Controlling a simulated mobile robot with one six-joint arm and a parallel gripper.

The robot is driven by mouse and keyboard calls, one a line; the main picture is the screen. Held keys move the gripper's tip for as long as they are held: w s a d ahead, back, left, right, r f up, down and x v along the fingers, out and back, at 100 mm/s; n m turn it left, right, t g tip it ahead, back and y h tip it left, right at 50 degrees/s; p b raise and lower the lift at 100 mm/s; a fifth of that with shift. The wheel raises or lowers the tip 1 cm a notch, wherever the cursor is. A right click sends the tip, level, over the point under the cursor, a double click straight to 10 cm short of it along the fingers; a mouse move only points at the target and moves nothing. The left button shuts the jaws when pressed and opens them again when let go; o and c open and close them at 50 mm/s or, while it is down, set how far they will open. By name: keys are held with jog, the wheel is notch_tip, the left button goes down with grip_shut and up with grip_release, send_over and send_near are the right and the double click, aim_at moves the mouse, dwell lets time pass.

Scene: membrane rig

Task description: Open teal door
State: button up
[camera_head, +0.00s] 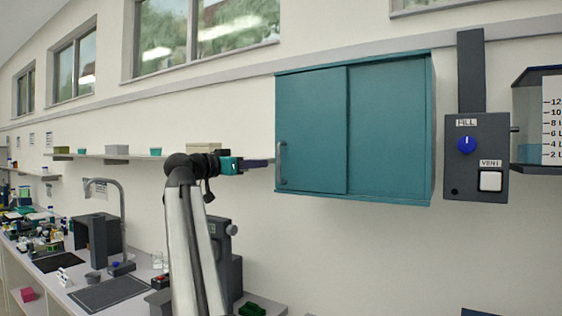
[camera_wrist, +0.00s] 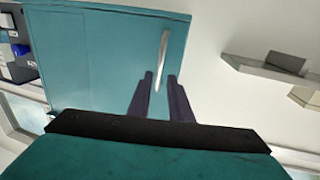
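The teal cabinet (camera_head: 392,130) hangs on the wall, with a teal door panel (camera_head: 315,125) covering its left part. A pale vertical bar handle (camera_head: 281,163) sits at the panel's lower left edge. My gripper (camera_head: 272,162) is level with the handle, at its left side. In the wrist view the two dark fingers (camera_wrist: 161,84) are apart with nothing clamped between them. The handle (camera_wrist: 163,52) appears between and beyond the fingertips, in line with the gap. I cannot tell whether either finger touches it. The wrist view also shows the teal door panel (camera_wrist: 118,50).
A control box (camera_head: 476,160) with a blue knob and white button is mounted right of the cabinet. A wall shelf (camera_head: 120,157) with small boxes runs at left, behind my arm. A counter with a sink faucet (camera_head: 122,215) is below left. Wall below the cabinet is clear.

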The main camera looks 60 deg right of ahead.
aim_at(278, 163)
jog(key=p+x, duration=0.3)
jog(key=x, duration=0.5)
jog(key=shift+d+r, duration=0.1)
jog(key=shift+d, duration=0.15)
jog(key=shift+p+x, duration=0.4)
jog(key=shift+x, duration=0.55)
